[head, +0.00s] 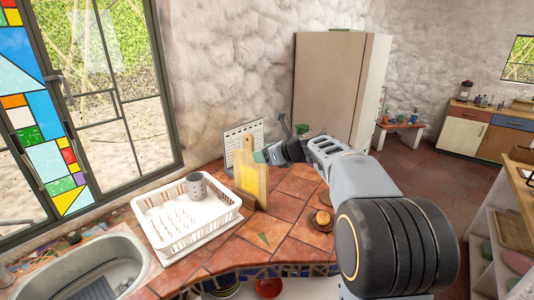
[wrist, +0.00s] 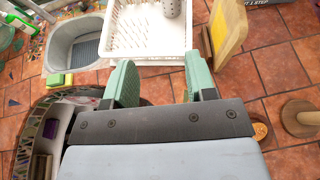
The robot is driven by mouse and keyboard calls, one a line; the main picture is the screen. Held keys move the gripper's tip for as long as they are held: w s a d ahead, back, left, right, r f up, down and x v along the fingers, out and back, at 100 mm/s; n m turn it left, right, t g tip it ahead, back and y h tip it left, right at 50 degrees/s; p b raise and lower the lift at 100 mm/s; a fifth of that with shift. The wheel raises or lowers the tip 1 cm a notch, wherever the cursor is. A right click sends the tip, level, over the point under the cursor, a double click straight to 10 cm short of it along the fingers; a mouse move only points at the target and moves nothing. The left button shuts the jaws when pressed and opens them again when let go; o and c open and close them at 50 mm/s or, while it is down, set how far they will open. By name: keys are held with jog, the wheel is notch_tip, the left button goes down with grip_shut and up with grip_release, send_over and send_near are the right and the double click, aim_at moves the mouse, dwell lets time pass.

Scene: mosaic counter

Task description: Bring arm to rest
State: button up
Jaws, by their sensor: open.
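My arm (head: 360,185) reaches out over the right part of the tiled counter in the head view, with its end close to the wooden cutting boards. My gripper (wrist: 162,85) shows in the wrist view with its two green fingers apart and nothing between them. Below it lie terracotta tiles and the near side of the white dish rack. In the head view the fingertips (head: 262,154) are small and partly hidden by the arm and wrist.
A white dish rack (head: 156,219) holds a grey cup (head: 196,186). Cutting boards (head: 246,178) stand beside it. A sink (head: 85,262) is at the left. A small plate (head: 312,222) with a round item lies near the arm.

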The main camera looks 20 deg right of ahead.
jog(key=shift+d, duration=0.1)
jog(key=s+f+n+g+h, duration=0.2)
jog(key=s+f+n+g, duration=0.2)
jog(key=s+f+n, duration=0.7)
jog(key=s+f+n+g+h+b, duration=0.1)
jog(key=s+f+n+h+b, duration=0.1)
jog(key=s+n, duration=0.6)
jog(key=s+f+n+h+b, duration=0.2)
jog(key=s+f+n+h, duration=0.1)
jog(key=s+n, duration=0.6)
jog(key=shift+s+a+f+n+g+h, duration=0.3)
jog(key=shift+s+a+f+g+h, duration=0.1)
jog(key=shift+s, duration=0.4)
